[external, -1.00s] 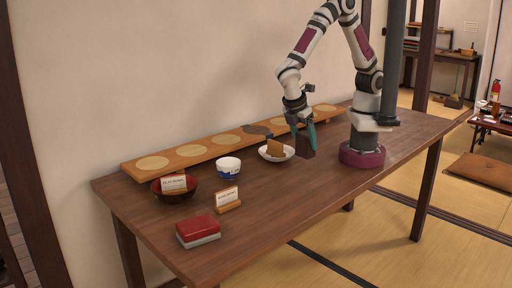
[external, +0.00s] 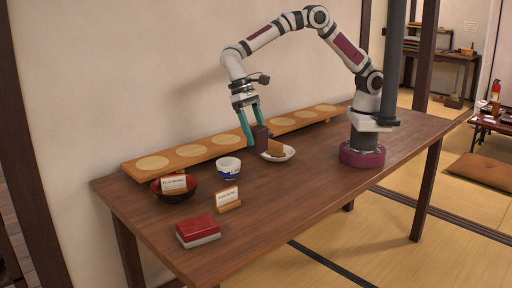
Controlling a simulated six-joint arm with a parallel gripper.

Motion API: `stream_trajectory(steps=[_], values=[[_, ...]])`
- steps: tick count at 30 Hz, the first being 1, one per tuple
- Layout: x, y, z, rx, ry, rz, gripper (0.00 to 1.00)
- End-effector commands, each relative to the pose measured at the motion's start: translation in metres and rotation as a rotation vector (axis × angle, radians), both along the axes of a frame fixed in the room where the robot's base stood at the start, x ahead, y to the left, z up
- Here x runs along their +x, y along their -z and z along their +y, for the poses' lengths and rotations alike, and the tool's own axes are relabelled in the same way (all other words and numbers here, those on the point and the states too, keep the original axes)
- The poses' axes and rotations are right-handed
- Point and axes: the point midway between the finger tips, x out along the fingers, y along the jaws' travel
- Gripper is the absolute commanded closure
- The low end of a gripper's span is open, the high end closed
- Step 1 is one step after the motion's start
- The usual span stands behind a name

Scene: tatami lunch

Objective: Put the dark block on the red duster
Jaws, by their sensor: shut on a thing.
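The dark block (external: 261,139) is held upright between the teal fingers of my gripper (external: 251,128). My gripper is shut on it, with the block in front of the long wooden board and just left of the white plate. I cannot tell how far it is above the table. The red duster (external: 197,227) lies at the front left of the table, a red top over a grey base, with nothing on it.
A white and blue cup (external: 229,167), a dark red bowl (external: 174,190) with a card, and a small card stand (external: 228,199) stand between block and duster. A white plate (external: 288,154) holds a brown piece (external: 275,147). The long board (external: 132,166) runs along the wall.

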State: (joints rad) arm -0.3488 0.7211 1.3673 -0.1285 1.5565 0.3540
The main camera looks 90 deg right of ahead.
Motion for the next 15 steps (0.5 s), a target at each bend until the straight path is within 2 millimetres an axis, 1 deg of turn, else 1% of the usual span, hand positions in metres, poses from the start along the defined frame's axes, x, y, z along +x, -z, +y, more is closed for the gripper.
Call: stream_trajectory(steps=[1,5,9,12,15], values=[[0.011,-0.002,0.010,0.001,0.124,-0.002,0.90],[0.041,-0.008,0.038,0.003,0.497,-0.002,0.90],[0.072,-0.016,0.070,0.003,0.913,-0.003,0.90],[0.094,-0.024,0.092,0.006,1.204,-0.004,0.90],[0.110,-0.030,0.110,0.004,1.443,-0.004,0.90]])
